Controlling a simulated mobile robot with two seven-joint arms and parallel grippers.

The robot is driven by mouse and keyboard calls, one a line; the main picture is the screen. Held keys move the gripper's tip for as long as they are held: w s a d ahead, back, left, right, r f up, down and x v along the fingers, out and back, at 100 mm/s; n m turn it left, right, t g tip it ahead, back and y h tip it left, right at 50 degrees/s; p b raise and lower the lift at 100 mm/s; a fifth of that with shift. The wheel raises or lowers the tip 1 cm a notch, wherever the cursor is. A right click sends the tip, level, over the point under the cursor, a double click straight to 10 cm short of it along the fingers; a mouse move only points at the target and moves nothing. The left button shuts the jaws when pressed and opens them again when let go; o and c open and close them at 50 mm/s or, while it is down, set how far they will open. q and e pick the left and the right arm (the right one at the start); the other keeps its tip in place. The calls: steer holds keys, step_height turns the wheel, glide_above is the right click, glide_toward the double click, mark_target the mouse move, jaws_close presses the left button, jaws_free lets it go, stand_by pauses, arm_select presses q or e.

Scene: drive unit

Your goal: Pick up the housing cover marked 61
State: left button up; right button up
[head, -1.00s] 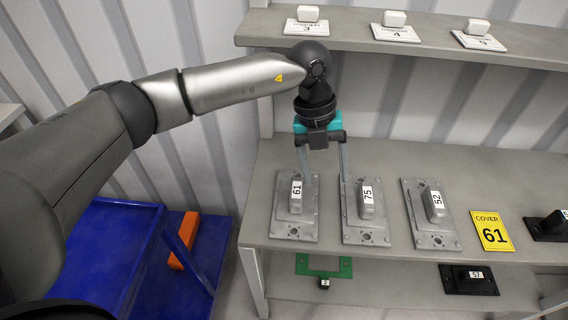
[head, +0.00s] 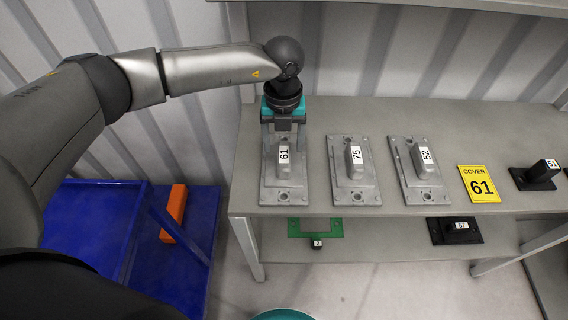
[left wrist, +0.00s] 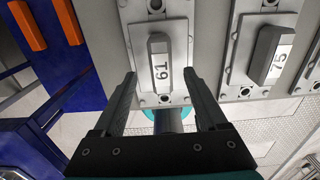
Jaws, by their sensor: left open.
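The housing cover marked 61 (head: 284,166) is a grey plate with a raised block. It lies flat at the left end of the grey shelf (head: 315,120). My left gripper (head: 284,150) is over this cover, its fingers pointing down. In the left wrist view the open fingers (left wrist: 162,85) are spread with the block of cover 61 (left wrist: 159,60) ahead, between their lines. I cannot tell the remaining height, and no contact shows. Covers marked 75 (head: 355,165) and 52 (head: 418,165) lie to the right. My right gripper is not in view.
A green bracket (head: 316,229) and a black part marked 57 (head: 455,230) are on the lower shelf. A blue cart (head: 95,225) with an orange block (head: 174,212) stands left.

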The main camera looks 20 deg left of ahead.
mark_target(284, 154)
arm_select(q)
step_height(284, 154, down, 5)
steer(key=shift+s+d+r+b, duration=0.1)
steer(key=shift+b, duration=0.3)
steer(key=shift+c, duration=0.2)
steer(key=shift+r, duration=0.1)
jaws_close()
stand_by(0.8)
